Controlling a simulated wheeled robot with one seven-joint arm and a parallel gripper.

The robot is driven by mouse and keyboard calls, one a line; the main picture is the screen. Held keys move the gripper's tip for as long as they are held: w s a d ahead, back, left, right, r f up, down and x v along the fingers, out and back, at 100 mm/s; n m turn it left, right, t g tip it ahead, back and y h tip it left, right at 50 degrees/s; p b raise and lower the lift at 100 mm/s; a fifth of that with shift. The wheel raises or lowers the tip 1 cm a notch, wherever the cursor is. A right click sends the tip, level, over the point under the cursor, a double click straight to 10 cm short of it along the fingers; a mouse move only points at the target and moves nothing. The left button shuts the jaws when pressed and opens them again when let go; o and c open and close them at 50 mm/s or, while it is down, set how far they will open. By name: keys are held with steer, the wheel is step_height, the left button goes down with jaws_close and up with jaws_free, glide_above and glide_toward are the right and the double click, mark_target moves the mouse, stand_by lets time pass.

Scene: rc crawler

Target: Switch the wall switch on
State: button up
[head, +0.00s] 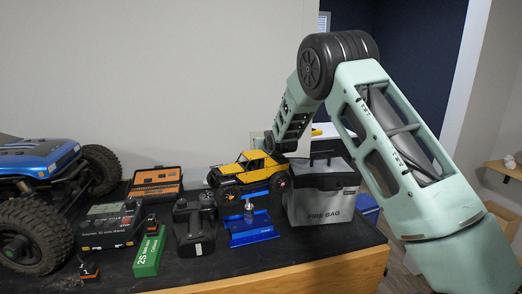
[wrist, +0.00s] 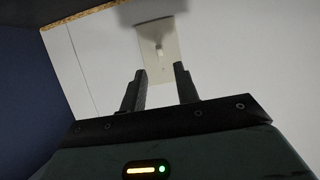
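The wall switch (wrist: 168,58) is a pale plate with a small light toggle (wrist: 158,50) in the wrist view, fixed to the light wall. My gripper (wrist: 159,70) is open, its two dark fingers apart with nothing between them. The fingertips point toward the switch, and the toggle lies beyond the gap between them in the picture. I cannot tell the exact distance, and no contact is clear. In the head view my arm reaches to the wall behind the yellow crawler, and its end hides the fingers.
A black-topped bench below the wall holds a yellow crawler (head: 248,170), a grey fire bag (head: 322,200), a blue stand (head: 250,228), a green battery box (head: 149,254), an orange case (head: 156,181) and a large blue crawler (head: 40,155). The wall above the bench is clear.

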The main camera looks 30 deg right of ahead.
steer(key=p+x, duration=0.2)
steer(key=x, duration=0.4)
steer(key=shift+w+f+p, duration=0.15)
steer(key=shift+w+p, duration=0.2)
steer(key=shift+d, duration=0.1)
jaws_close()
